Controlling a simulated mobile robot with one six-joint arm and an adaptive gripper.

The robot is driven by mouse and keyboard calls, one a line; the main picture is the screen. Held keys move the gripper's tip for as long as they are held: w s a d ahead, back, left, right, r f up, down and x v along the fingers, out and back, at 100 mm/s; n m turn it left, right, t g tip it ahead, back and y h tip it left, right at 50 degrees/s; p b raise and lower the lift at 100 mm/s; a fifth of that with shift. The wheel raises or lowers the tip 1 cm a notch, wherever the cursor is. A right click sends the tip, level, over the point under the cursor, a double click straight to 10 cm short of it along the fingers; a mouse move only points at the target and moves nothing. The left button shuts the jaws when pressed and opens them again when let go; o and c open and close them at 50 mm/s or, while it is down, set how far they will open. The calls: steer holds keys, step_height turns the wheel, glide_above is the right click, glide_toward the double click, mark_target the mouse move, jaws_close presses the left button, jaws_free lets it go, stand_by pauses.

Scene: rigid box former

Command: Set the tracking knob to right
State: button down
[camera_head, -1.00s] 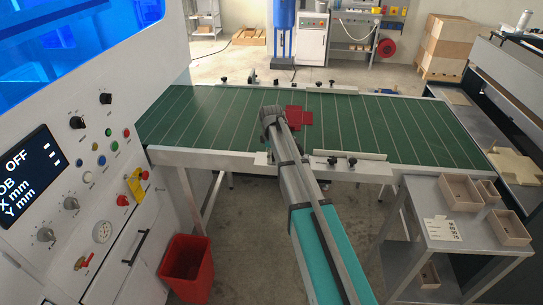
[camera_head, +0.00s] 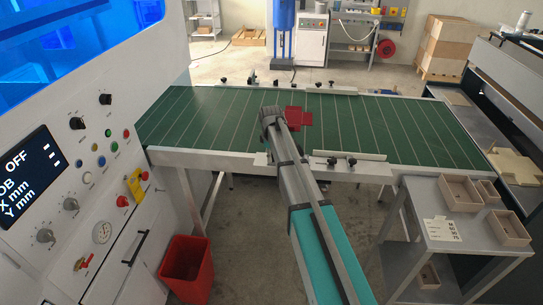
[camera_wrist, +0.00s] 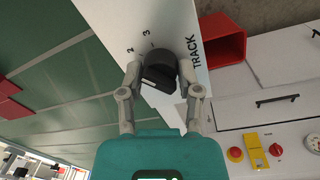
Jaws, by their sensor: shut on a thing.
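In the wrist view, a dark round knob with a raised grip bar (camera_wrist: 158,72) sits on a light panel (camera_wrist: 112,18) marked with the numbers 2 and 3 and the word TRACK. My gripper (camera_wrist: 158,78) is shut on this tracking knob, with one finger on each side of it. The knob's pointer and any right mark cannot be made out. In the head view, my arm reaches the near edge of the green conveyor (camera_head: 220,120); the knob and fingertips are hidden there.
A red bin (camera_head: 187,268) stands on the floor at the lower left, beside the white control cabinet (camera_head: 50,120). A grey side table (camera_head: 455,235) with small trays stands right of my arm. Dark red pieces (camera_head: 295,117) lie on the conveyor.

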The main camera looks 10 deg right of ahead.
steer(key=m, duration=0.3)
steer(key=shift+m, duration=2.2)
steer(key=shift+c, duration=1.5)
jaws_free()
steer(key=s+m, duration=0.3)
steer(key=s, duration=2.6)
steer(key=shift+s+a, duration=0.2)
